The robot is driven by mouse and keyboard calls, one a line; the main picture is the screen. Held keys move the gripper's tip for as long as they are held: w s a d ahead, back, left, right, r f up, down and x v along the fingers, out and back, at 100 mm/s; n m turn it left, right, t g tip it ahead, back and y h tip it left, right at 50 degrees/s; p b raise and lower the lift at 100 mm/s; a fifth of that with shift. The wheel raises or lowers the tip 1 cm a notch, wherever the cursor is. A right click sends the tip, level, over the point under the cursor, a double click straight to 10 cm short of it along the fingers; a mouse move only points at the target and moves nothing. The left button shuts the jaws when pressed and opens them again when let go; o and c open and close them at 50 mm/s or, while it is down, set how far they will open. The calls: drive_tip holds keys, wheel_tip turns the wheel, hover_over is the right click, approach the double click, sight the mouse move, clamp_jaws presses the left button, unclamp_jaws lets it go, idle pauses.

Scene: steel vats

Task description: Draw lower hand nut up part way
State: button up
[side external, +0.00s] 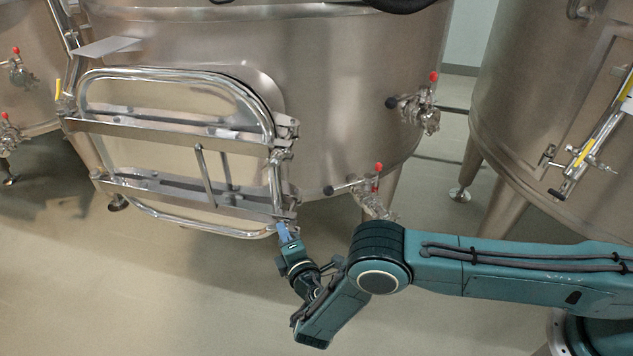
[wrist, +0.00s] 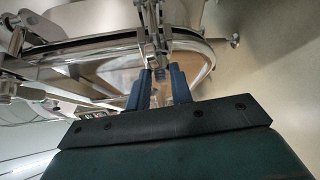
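The oval manway door (side external: 150,100) of the middle steel vat has two cross bars, with latch fittings at their right ends. The lower latch fitting (side external: 287,214) sits at the door's lower right. My gripper (side external: 283,232) is just below and in front of it, pointing up. In the wrist view my gripper (wrist: 161,75) has its two blue fingers apart, one on each side of a small upright threaded part (wrist: 158,73) below the latch fitting (wrist: 153,30). I cannot tell whether the fingers touch it. The lower hand nut is not clearly distinguishable.
A red-handled valve (side external: 372,186) stands right of the door, close above my arm. Another red-handled valve (side external: 425,108) is farther up. A second vat (side external: 520,110) with a sight gauge (side external: 600,135) is at the right. The floor (side external: 150,300) at lower left is clear.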

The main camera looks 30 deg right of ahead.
drive_tip(key=s+a, duration=0.5)
drive_tip(key=shift+s+a, duration=0.25)
drive_tip(key=shift+s, duration=0.05)
idle(0.7)
drive_tip(key=shift+w+r, duration=0.1)
drive_tip(key=w+d+r+m+g+h, duration=0.25)
drive_tip(key=d+r+m, duration=0.25)
drive_tip(key=d+r, duration=0.4)
drive_tip(key=w+d+r+m+g+h, duration=0.15)
drive_tip(key=d+r+m+g, duration=0.4)
drive_tip(key=r, duration=0.55)
drive_tip(key=s+d+r+m+g+y, duration=0.1)
drive_tip(key=s+d+r+m+y, duration=0.3)
drive_tip(key=s+d+r, duration=0.6)
drive_tip(key=s+d+r+m, duration=0.1)
drive_tip(key=s+d+r, duration=0.1)
drive_tip(key=s, duration=0.6)
drive_tip(key=s+d+r+m+g+y, duration=0.1)
drive_tip(key=s+d+r, duration=0.1)
drive_tip(key=s, duration=0.7)
drive_tip(key=s+d+r+m+g+y, duration=0.1)
drive_tip(key=s+d+r, duration=0.1)
drive_tip(key=s, duration=0.7)
drive_tip(key=shift+d+r, duration=0.25)
drive_tip(key=shift+d, duration=0.35)
